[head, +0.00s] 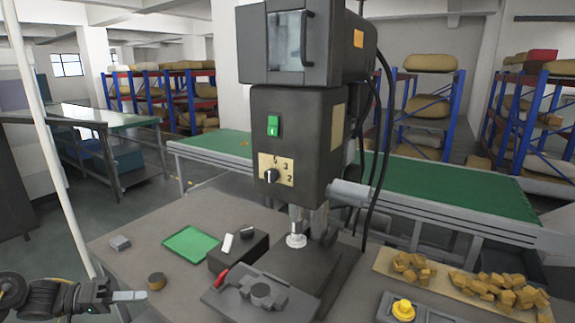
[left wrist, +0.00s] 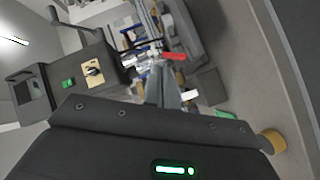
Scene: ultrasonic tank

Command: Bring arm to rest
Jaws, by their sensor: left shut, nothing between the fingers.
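My left gripper (head: 144,295) shows at the lower left of the head view, its fingers shut together and empty, pointing right over the table's left front part. In the left wrist view the shut fingers (left wrist: 165,88) point toward the machine, and the brown cylinder (left wrist: 273,141) shows at the lower right. My right gripper is in neither view.
A grey machine (head: 300,140) stands on the table (head: 130,255). By its base are a red-handled vise (head: 260,297), a dark block (head: 238,252), a green tray (head: 190,244) and a grey block (head: 120,243). A yellow-button box (head: 403,310) and wooden pieces (head: 495,290) lie right.

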